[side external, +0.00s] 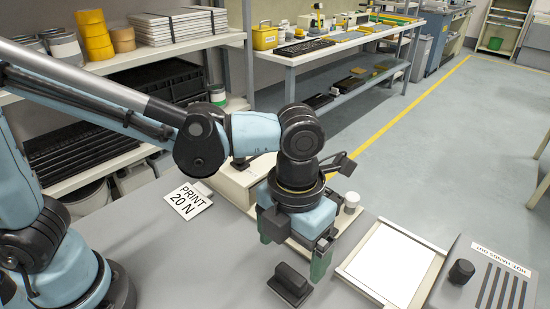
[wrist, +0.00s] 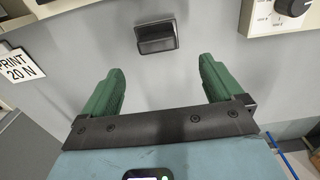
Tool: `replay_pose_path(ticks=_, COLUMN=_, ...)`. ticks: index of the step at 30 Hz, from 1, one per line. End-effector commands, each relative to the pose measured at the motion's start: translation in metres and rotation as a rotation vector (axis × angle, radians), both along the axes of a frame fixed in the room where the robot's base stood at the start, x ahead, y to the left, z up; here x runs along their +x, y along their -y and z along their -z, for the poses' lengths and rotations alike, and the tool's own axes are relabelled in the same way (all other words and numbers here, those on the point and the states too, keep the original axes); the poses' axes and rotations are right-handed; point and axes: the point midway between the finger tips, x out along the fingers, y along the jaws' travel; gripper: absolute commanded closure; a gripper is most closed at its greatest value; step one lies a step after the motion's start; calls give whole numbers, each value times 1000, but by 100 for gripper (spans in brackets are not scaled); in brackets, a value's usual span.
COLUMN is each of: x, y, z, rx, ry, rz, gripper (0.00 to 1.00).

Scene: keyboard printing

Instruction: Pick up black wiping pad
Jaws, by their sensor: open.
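The black wiping pad (side external: 290,283) lies on the grey table in the side view, a dark block with a raised grip on top. It also shows in the wrist view (wrist: 156,38), beyond the fingertips and roughly centred between them. My gripper (side external: 292,240) points down over the table, just behind and above the pad. In the wrist view my gripper (wrist: 160,75) has its two green fingers wide apart with nothing between them. The fingers and the pad appear apart.
A sign reading "PRINT 20 N" (side external: 188,200) is at the left. A white plate in a frame (side external: 388,262) and a grey unit with a black knob (side external: 480,280) are at the right. A beige box (side external: 240,182) and a small white jar (side external: 351,202) stand behind my gripper.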

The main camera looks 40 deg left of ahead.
Motion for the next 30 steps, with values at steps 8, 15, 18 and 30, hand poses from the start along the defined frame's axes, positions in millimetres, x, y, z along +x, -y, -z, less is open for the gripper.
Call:
replay_pose_path(ticks=8, x=1, y=0, z=33, rx=-1, ry=1, rz=-3, gripper=6)
replay_pose_path(ticks=15, x=2, y=-1, z=44, rx=-1, ry=1, rz=-4, gripper=6)
replay_pose_path(ticks=18, x=4, y=-2, z=55, rx=-1, ry=1, rz=-5, gripper=6)
replay_pose_path(ticks=30, x=6, y=-3, z=89, rx=-1, ry=1, rz=-4, gripper=6)
